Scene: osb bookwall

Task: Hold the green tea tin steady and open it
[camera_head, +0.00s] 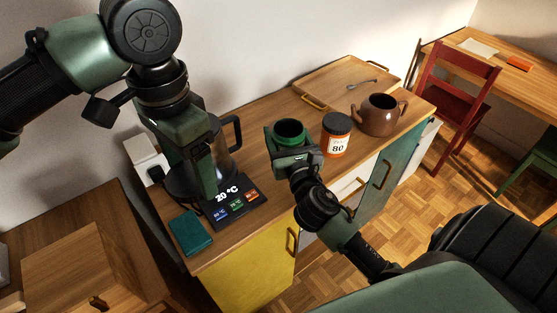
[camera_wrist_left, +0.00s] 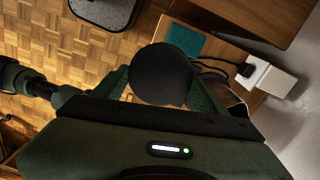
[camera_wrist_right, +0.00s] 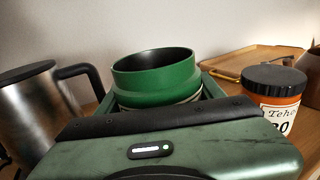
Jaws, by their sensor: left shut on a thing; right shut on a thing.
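The green tea tin (camera_head: 289,132) stands upright on the wooden counter with its top open. Its dark inside and green rim also show in the right wrist view (camera_wrist_right: 155,83). My right gripper (camera_head: 294,158) is shut around the tin's body. My left gripper (camera_head: 212,190) is to the left, in front of the kettle and over its base. In the left wrist view it is shut on a dark round piece (camera_wrist_left: 161,75), which looks like the tin's lid, apart from the tin. The head view does not clearly show this piece.
A teal cloth or book (camera_head: 191,232) lies nearer. An orange jar (camera_head: 336,135), brown teapot (camera_head: 379,115) and wooden tray (camera_head: 345,78) are to the right and behind.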

